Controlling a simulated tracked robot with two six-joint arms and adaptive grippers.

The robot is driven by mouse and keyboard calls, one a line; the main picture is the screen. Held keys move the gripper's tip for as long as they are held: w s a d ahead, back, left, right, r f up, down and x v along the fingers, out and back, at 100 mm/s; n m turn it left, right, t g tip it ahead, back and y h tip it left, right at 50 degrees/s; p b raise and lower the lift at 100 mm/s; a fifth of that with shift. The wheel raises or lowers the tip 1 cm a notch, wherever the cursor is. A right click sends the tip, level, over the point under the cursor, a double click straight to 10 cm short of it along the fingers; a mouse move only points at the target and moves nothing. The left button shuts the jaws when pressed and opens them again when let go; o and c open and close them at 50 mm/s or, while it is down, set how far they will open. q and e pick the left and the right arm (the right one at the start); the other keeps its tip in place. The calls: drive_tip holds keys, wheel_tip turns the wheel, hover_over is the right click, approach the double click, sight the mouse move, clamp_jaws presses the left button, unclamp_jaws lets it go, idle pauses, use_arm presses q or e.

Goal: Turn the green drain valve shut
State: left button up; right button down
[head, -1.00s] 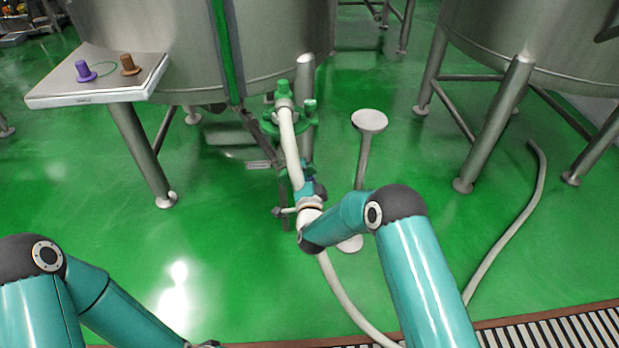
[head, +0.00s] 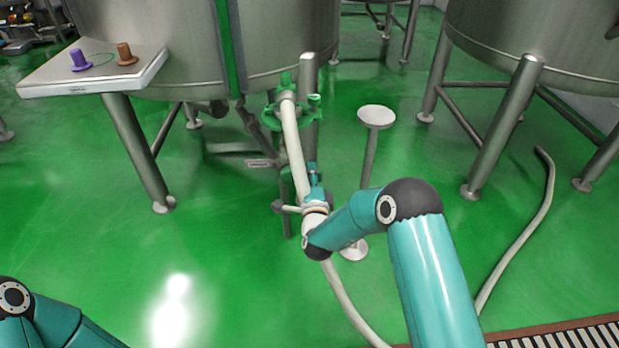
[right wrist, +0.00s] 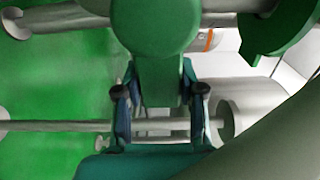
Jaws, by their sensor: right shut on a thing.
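The green drain valve (head: 287,82) sits low at the front of the left steel tank, with green fittings around it. In the right wrist view its green handle (right wrist: 160,82) hangs down from a round green hub and lies between my two fingers. My right gripper (right wrist: 161,95) is shut on this handle. In the head view the right gripper (head: 312,174) is beside the white hose, below the green fittings, and its grip is too small to make out. My left gripper is out of view; only part of my left arm shows at bottom left.
A white hose (head: 296,150) runs down from the valve, passes behind my right wrist and reaches the floor. A round-topped stand (head: 376,117) is just right of it. A panel (head: 100,77) with purple and brown knobs is at left. A loose hose (head: 523,228) lies at right.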

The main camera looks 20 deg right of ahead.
drive_tip(key=shift+d, duration=0.25)
drive_tip(key=c, duration=0.7)
unclamp_jaws()
drive_tip(key=shift+f, duration=0.15)
drive_tip(key=shift+a, duration=0.1)
drive_tip(key=shift+s+a, duration=0.2)
drive_tip(key=shift+s, duration=0.25)
drive_tip(key=v, duration=1.1)
